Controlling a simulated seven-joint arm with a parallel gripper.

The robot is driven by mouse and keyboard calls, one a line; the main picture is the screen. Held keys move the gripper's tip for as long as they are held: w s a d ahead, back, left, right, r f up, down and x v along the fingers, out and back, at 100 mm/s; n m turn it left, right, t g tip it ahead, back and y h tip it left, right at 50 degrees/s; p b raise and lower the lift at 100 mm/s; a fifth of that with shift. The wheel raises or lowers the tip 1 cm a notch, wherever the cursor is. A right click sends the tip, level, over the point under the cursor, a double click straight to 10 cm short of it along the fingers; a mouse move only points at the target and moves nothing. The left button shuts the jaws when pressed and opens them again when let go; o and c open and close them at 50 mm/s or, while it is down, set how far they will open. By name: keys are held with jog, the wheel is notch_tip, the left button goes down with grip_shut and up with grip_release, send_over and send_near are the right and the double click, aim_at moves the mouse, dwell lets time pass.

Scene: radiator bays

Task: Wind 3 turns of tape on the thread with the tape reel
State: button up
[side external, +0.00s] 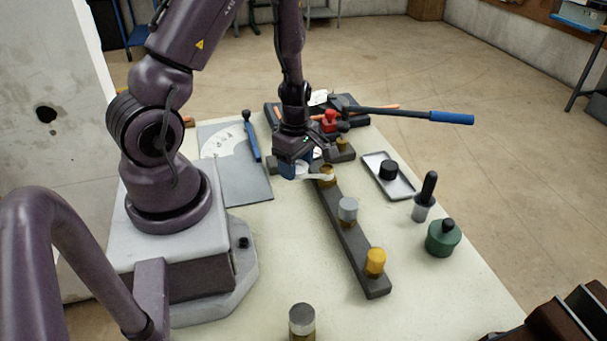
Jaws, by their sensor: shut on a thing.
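My gripper (298,162) is over the far end of a dark bar (352,240) and is shut on the tape reel (289,170). A white strip of tape (312,177) shows between the reel and a brass threaded fitting (327,180) on the bar. The reel is just left of this fitting. I cannot tell how many turns of tape are on the thread. A grey fitting (347,210) and a yellow brass one (375,262) stand nearer on the same bar.
A blue-handled lever (450,118) reaches right from the dark fixture at the back. A tray with a black piece (388,170), a dropper bottle (424,200) and a green pot (443,240) stand right. A grey board (235,182) lies left. The front right table is clear.

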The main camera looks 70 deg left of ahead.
jog(key=shift+w+a, duration=0.2)
jog(key=shift+a, duration=0.6)
jog(key=r, duration=0.8)
jog(key=shift+d+r, duration=0.2)
jog(key=shift+r, duration=0.1)
